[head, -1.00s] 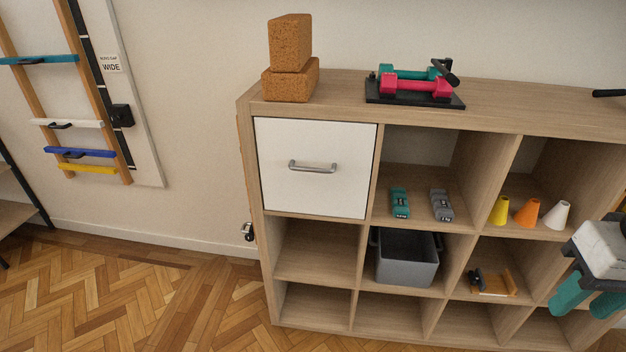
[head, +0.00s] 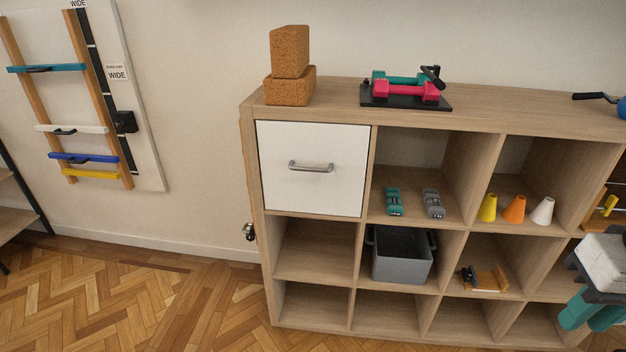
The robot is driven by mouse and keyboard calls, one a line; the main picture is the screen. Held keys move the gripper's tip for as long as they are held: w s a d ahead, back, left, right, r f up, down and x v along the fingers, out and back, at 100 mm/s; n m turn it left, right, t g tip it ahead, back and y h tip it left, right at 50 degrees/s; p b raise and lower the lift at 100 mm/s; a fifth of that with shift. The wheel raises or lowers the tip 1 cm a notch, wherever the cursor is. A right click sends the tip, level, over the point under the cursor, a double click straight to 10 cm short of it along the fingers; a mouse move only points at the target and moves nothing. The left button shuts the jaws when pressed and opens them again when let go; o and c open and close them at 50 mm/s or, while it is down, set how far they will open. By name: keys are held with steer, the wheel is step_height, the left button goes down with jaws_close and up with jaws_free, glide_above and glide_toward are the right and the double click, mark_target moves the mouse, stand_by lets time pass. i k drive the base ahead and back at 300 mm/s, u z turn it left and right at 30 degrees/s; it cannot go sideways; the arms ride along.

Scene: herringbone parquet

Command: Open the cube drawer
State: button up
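The cube drawer (head: 312,190) is a white front with a grey bar handle (head: 311,167), in the top left compartment of the wooden cube shelf (head: 480,119). Its front sits flush with the shelf, so it is shut. My gripper (head: 590,312) is at the lower right edge of the head view, with a white body and teal fingers. It is well to the right of the drawer and apart from the handle. The fingers are partly cut off by the frame edge, and I cannot tell how far apart they are.
Two cork blocks (head: 290,65) and a dumbbell rack (head: 405,92) stand on the shelf top. A grey bin (head: 402,258), small weights (head: 393,201) and cones (head: 514,209) fill other compartments. A wall ladder board (head: 95,130) hangs at left. Parquet floor (head: 110,300) before the shelf's left is clear.

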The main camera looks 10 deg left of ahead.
mark_target(318, 150)
steer(key=k, duration=0.3)
steer(key=u, duration=0.8)
steer(key=i, duration=0.6)
steer(key=z, duration=0.7)
